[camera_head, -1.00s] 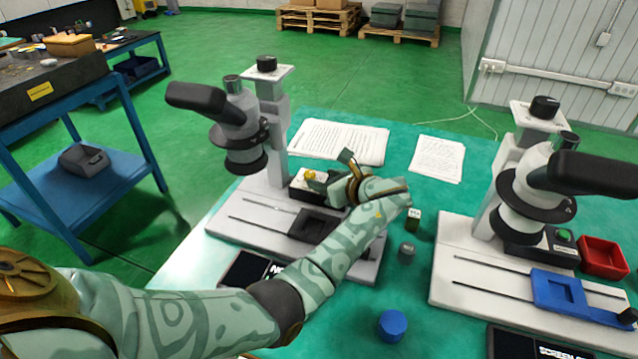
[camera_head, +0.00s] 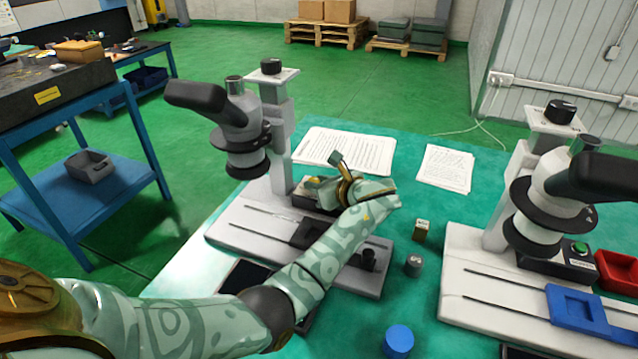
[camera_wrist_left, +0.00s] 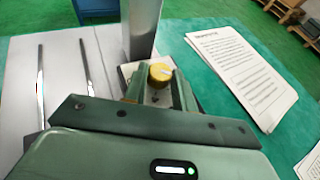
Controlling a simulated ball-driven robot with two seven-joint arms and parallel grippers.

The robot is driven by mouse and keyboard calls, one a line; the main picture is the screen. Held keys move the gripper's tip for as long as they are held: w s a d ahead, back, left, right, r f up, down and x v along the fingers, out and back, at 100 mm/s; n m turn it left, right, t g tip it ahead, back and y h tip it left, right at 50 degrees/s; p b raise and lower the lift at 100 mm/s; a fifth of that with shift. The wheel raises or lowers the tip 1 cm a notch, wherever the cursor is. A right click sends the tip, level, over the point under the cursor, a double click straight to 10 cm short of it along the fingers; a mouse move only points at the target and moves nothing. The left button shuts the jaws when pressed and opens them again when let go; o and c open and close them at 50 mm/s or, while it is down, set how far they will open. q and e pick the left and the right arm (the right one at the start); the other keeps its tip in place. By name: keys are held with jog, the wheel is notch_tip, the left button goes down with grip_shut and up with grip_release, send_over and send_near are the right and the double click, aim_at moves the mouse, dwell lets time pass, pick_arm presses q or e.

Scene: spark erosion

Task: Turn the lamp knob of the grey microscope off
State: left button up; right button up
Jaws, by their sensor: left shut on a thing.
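The grey microscope (camera_head: 236,135) stands at the left of the green bench, with a dark sliding stage (camera_head: 309,234) on its pale base. Its yellow lamp knob (camera_wrist_left: 160,73) shows in the left wrist view, on top of a small lamp box beside the column. My left gripper (camera_head: 318,190) is at that box, and its fingers (camera_wrist_left: 157,84) are shut on the knob, one on either side. In the head view the gripper hides the knob and most of the box. My right gripper is not in view.
A second microscope (camera_head: 545,205) with a blue stage (camera_head: 578,308) and a green-buttoned box stands at the right. Papers (camera_head: 345,150) lie behind my gripper. A small box (camera_head: 421,230), a grey cylinder (camera_head: 413,265) and a blue cylinder (camera_head: 398,341) stand between the microscopes.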

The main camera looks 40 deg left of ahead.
pick_arm(q)
jog(key=shift+f, duration=0.1)
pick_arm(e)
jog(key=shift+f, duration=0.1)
pick_arm(q)
jog(key=shift+w+d+f+n+g+b, duration=0.1)
jog(key=shift+w+n+g+b, duration=0.05)
jog(key=shift+n+g+b, duration=0.5)
jog(key=shift+w+d+f+n+g+b, duration=0.15)
jog(key=shift+n+g+b, duration=0.25)
jog(key=shift+g, duration=0.35)
jog(key=n+g+b, duration=0.2)
jog(key=g+b, duration=0.1)
jog(key=shift+w+a+f+n+b, duration=0.1)
jog(key=shift+w+a+n+b, duration=0.1)
jog(key=shift+n+b, duration=0.15)
jog(key=shift+n+g+b, duration=0.6)
jog(key=shift+b, duration=0.2)
jog(key=shift+r, duration=0.35)
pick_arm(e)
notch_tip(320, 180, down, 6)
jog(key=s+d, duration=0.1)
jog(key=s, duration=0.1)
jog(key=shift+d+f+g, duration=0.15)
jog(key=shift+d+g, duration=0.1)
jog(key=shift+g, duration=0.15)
